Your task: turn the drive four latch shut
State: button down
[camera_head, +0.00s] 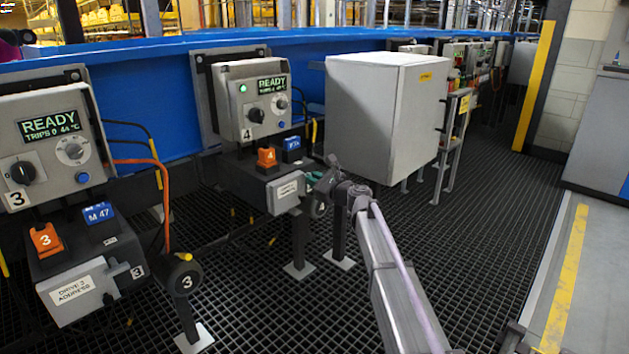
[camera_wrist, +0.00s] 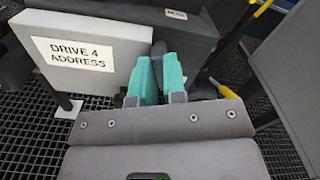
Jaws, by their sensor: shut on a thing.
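The drive four address cover (camera_head: 286,194) is a pale plate on the front of the dark drive four box (camera_head: 240,180). Its label, DRIVE 4 ADDRESS, reads clearly in the wrist view (camera_wrist: 95,78). My gripper (camera_head: 314,178) is at the right end of this cover. In the wrist view, its two teal fingers (camera_wrist: 158,80) are closed around a small dark part, the drive four latch (camera_wrist: 158,52), just right of the cover. The fingers hide most of the latch, and I cannot tell its turn angle. In the head view the latch is hidden behind my gripper.
Above the box, panel 4 (camera_head: 255,100) reads READY. An orange tag (camera_head: 266,157) and blue tag (camera_head: 292,149) stand on the box. Drive three's similar station (camera_head: 75,260) is at left. A large grey cabinet (camera_head: 370,110) stands behind my arm. The grating floor at right is open.

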jog(key=n, duration=1.3)
jog(key=shift+s+a+f, duration=0.1)
jog(key=shift+s+f, duration=0.05)
jog(key=shift+f, duration=0.05)
jog(key=shift+n, duration=0.4)
jog(key=c, duration=1.2)
grip_release()
jog(key=v, duration=1)
jog(key=shift+s+d, duration=0.2)
jog(key=shift+d, duration=0.15)
